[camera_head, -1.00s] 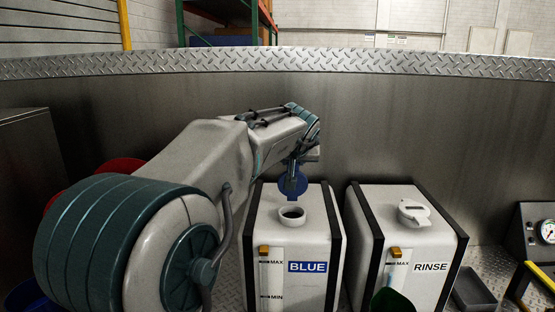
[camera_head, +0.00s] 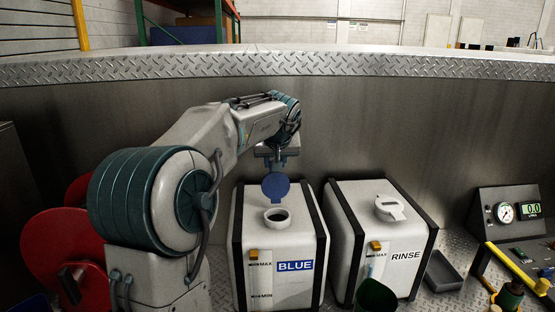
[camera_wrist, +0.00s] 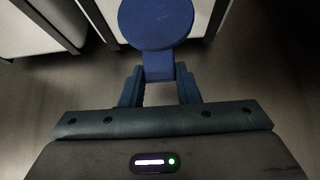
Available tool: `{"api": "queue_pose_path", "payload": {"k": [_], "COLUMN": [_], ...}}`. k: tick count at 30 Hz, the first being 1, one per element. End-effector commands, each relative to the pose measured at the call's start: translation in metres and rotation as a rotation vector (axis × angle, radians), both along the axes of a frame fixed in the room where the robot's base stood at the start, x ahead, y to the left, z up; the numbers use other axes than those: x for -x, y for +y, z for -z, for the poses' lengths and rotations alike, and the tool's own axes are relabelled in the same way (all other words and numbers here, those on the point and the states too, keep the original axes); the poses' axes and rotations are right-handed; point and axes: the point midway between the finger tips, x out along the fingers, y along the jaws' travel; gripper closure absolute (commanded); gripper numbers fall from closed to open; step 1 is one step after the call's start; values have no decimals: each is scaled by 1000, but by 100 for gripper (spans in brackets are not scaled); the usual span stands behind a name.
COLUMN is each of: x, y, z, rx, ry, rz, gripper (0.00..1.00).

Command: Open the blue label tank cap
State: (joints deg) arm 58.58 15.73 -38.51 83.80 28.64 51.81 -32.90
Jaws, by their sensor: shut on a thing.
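The blue-labelled tank (camera_head: 283,250) is a white box with dark edges and a BLUE label. Its round filler neck (camera_head: 277,215) is open at the top. The round blue cap (camera_head: 275,187) stands raised above the back of the neck, its face turned toward the head camera. My gripper (camera_head: 274,163) is above and behind the cap, shut on its tab. The wrist view shows the cap's disc (camera_wrist: 157,24) beyond my gripper's fingers (camera_wrist: 160,86), with the tab between them. Whether a hinge joins cap and neck cannot be told.
The RINSE tank (camera_head: 380,240) stands close on the right, with its white cap (camera_head: 390,207) on. A dark green rounded object (camera_head: 377,296) is in front of it. A gauge box (camera_head: 508,213) and grey tray (camera_head: 443,271) are further right. A metal wall (camera_head: 400,130) rises behind.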

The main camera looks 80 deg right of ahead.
Motion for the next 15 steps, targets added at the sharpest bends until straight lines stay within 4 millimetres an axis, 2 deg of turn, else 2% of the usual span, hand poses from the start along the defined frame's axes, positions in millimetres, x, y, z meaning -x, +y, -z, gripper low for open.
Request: {"api": "queue_pose_path", "payload": {"k": [3, 4, 6, 15], "x": [0, 0, 0, 1], "y": [0, 0, 0, 0], "z": [-2, -2, -2, -2], "rx": [6, 6, 5, 2], "ry": [0, 0, 0, 0], "rz": [-1, -1, -1, 1], "gripper": [100, 68, 49, 49]}}
